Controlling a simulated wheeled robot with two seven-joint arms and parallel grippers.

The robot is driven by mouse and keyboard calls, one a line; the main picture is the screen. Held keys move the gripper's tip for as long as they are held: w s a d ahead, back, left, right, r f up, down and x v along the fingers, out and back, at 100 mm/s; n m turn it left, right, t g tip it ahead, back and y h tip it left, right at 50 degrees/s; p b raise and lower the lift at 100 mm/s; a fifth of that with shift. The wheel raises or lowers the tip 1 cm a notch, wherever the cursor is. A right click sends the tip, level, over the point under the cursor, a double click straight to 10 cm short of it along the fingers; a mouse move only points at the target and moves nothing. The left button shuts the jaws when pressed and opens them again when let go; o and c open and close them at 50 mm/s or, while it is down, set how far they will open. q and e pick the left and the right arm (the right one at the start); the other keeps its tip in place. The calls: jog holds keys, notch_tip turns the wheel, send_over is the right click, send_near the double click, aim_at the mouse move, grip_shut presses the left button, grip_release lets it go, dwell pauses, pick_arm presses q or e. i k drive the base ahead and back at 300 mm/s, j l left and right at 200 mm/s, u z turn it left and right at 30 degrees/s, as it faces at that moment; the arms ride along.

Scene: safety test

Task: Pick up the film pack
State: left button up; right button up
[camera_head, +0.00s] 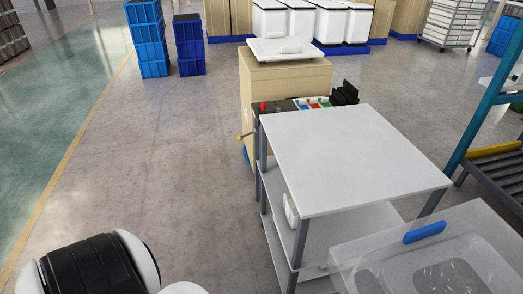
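I cannot tell for certain which thing is the film pack. A flat white item (286,48) with a raised middle lies on top of a tall tan box behind the cart. A small white object (291,210) shows at the left side of the cart, above its middle shelf. A black and white part of my own arm shows at the lower left. Neither of my grippers is in view.
A grey cart (350,155) with a bare top stands right of centre. A translucent bin (345,270) with a blue handle (425,232) is at the lower right. Blue crates (147,40) stand at the back left. The floor (160,150) left of the cart is clear.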

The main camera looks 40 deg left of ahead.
aim_at(292, 212)
jog(key=u, duration=1.1)
jog(key=i+j+z, duration=0.1)
jog(key=i+j, duration=0.05)
